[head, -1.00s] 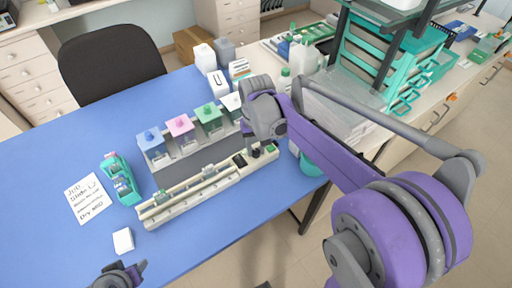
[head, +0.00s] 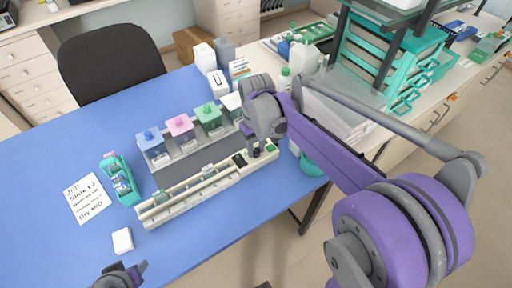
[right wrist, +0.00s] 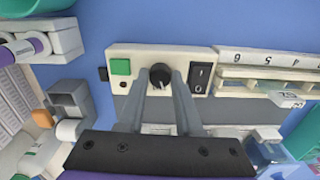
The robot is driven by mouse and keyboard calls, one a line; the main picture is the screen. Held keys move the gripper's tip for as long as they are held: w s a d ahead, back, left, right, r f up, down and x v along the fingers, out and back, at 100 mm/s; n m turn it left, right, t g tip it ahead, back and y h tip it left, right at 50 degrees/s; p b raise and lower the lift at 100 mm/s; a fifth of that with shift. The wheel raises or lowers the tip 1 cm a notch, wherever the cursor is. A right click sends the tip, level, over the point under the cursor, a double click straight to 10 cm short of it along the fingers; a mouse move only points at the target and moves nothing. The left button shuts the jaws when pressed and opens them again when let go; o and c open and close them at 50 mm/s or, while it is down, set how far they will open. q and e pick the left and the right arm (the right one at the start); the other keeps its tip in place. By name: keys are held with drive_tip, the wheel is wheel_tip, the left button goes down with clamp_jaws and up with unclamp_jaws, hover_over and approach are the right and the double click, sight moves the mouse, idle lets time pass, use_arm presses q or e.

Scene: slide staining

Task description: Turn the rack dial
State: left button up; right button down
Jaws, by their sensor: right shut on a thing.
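The rack (head: 205,195) is a long cream unit with rails on the blue table in the head view. Its dial (right wrist: 160,72) is a round black knob in the right wrist view, on the cream end panel between a green square button and a black rocker switch. My right gripper (right wrist: 160,92) is shut on the dial, one finger on each side of it. The head view shows the right gripper's wrist (head: 262,112) above the rack's right end. My left gripper (head: 122,275) is at the bottom edge of the head view, away from the rack; its jaw state is unclear.
Staining jars with coloured lids (head: 180,127) stand behind the rack. A teal slide holder (head: 120,180), a written note (head: 86,199) and a small white block (head: 122,240) lie to its left. Bottles (head: 205,58) stand behind. The table's left part is clear.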

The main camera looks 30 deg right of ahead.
sight(256, 151)
drive_tip(key=n, duration=0.5)
drive_tip(key=shift+n, duration=0.4)
idle(0.4)
drive_tip(key=c, duration=0.8)
unclamp_jaws()
drive_tip(key=shift+c, duration=0.2)
drive_tip(key=shift+r, duration=0.15)
wheel_tip(256, 151, up, 11)
drive_tip(key=shift+f, duration=0.2)
